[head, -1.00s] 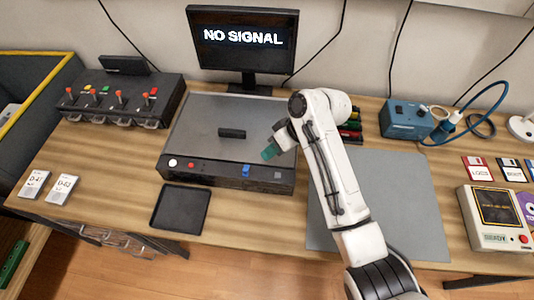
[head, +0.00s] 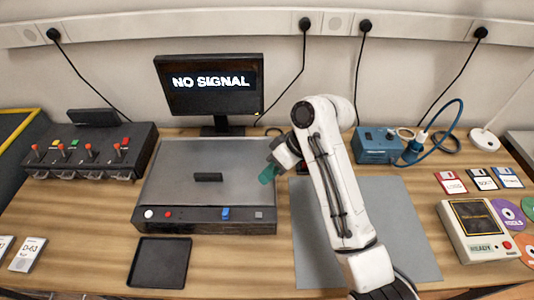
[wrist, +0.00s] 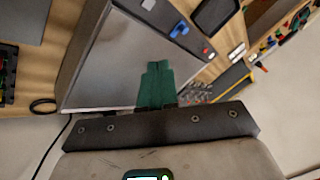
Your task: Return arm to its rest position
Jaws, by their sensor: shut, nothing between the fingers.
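My white arm reaches up from the lower right in the head view and bends over at the top. My gripper (head: 268,174) has green fingertips and is just right of the grey-topped console (head: 165,165), over or near its right edge. In the wrist view the green fingers of my gripper (wrist: 156,84) lie together with no gap and hold nothing. Behind them is the console's grey top (wrist: 125,62).
A monitor (head: 210,85) reading NO SIGNAL stands behind the console. A black tray (head: 160,262) lies in front of it. A joystick box (head: 90,150) is at left. A grey mat (head: 395,220), a blue device (head: 378,145) and a beige meter (head: 478,230) are at right.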

